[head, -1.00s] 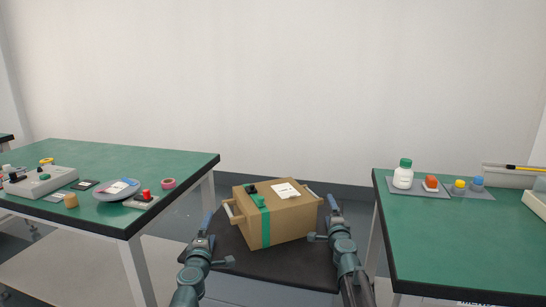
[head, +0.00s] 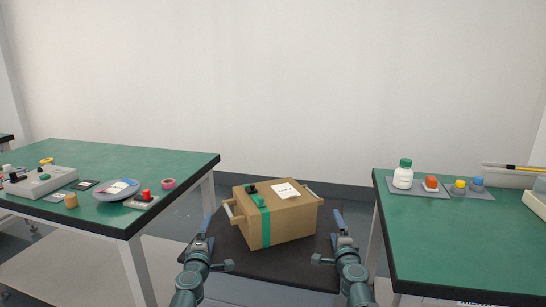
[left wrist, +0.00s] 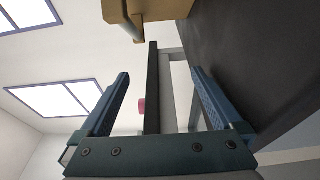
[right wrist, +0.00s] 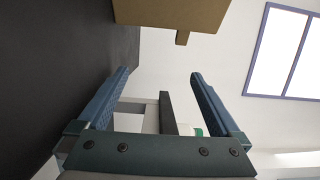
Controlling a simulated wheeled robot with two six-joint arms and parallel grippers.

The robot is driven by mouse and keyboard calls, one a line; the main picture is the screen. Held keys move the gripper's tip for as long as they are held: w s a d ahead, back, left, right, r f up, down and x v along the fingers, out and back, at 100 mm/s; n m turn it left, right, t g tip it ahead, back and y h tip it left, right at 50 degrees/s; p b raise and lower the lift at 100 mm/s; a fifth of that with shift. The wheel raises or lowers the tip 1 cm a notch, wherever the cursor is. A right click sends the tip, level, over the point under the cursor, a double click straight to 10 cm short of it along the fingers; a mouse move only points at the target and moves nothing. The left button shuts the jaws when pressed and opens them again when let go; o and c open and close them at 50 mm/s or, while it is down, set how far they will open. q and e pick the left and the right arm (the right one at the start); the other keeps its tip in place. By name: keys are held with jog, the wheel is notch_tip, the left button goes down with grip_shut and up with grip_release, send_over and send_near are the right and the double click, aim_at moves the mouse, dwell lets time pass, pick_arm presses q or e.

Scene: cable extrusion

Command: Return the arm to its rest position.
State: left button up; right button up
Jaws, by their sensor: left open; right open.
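My left gripper (head: 207,222) is to the left of a brown cardboard box, apart from it. In the left wrist view its fingers (left wrist: 160,100) are spread with nothing between them. My right gripper (head: 338,219) is to the right of the box, also apart. In the right wrist view its fingers (right wrist: 158,98) are spread and empty. The box (head: 290,221) has a green stripe, a white label and side handles, and it shows at the top of the left wrist view (left wrist: 170,9) and the right wrist view (right wrist: 170,12).
The box rests on a black platform (head: 262,267). A green table (head: 150,165) on the left holds a grey device (head: 40,183), a round dish (head: 112,193) and tape. A green table (head: 450,240) on the right holds a white bottle (head: 403,177) and small coloured containers.

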jog(key=w, duration=1)
jog(key=shift+w, duration=0.35)
pick_arm(q)
jog(key=w, duration=1.2)
jog(key=shift+w, duration=0.4)
pick_arm(e)
jog(key=shift+s, duration=0.4)
pick_arm(q)
jog(key=shift+s+d, duration=0.3)
jog(key=shift+d, duration=0.3)
pick_arm(e)
jog(key=shift+a, duration=0.55)
pick_arm(q)
jog(key=shift+d, duration=0.2)
pick_arm(e)
jog(key=shift+a, duration=0.25)
